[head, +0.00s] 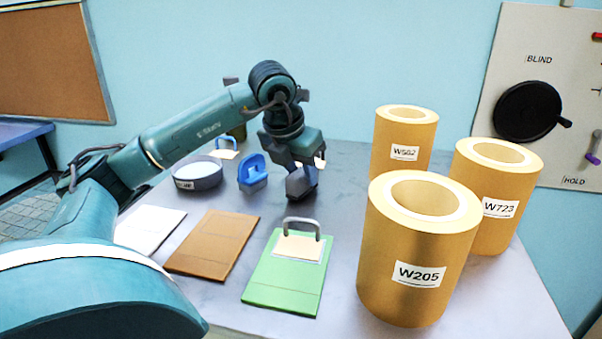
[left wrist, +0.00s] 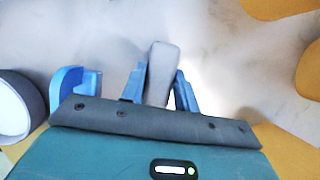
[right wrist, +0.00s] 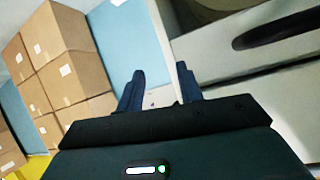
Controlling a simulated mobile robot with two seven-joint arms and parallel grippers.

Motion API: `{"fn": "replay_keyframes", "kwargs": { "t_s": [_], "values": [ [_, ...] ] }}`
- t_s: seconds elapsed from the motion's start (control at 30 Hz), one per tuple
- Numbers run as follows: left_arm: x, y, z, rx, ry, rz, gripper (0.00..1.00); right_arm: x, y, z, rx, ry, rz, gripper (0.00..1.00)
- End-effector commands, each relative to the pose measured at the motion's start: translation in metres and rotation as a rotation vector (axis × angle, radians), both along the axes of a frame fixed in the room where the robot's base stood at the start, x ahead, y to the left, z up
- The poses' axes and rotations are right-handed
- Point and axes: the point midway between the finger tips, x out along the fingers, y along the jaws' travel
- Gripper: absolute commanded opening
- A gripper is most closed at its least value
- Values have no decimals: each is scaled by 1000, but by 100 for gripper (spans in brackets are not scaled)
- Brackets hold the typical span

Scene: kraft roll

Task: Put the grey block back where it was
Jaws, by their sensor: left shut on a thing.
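The grey block (head: 301,184) is in my left gripper (head: 296,170), over the table behind the green board. In the left wrist view the grey block (left wrist: 161,72) stands between the two blue fingers of the left gripper (left wrist: 160,88). I cannot tell whether its underside touches the table. My right gripper (right wrist: 161,85) shows only in the right wrist view. Its fingers are apart with nothing between them, away from the table.
A blue-handled tool (head: 252,172) and a round grey dish (head: 198,175) stand left of the block. Green (head: 283,284), brown (head: 213,244) and white (head: 150,228) boards lie in front. Paper rolls W205 (head: 415,290), W723 (head: 490,228) and W582 (head: 402,138) stand on the right.

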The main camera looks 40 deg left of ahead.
Motion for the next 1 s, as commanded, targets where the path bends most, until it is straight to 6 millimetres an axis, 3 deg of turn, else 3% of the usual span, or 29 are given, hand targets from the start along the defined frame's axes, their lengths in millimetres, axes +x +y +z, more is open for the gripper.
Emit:
{"fn": "replay_keyframes", "kwargs": {
  "t_s": [0.4, 0.43, 0.6, 0.7, 1.0],
  "values": [
    [0, 0, -7, -1, -3, 0, 5, 1, -1, -3, 3, -2, -3, 36],
    [0, 0, -5, -1, -2, 0, 33, 1, -1, -2, 4, -2, -3, 36],
    [0, 0, -5, -1, -2, 0, 47, 1, -1, -1, 4, -2, -3, 36],
    [0, 0, -5, -1, -2, 0, 52, 0, -1, -1, 4, -2, -3, 36],
    [0, 0, 2, -1, -3, 0, 52, 0, -1, 3, -2, -2, -2, 36]
  ]
}}
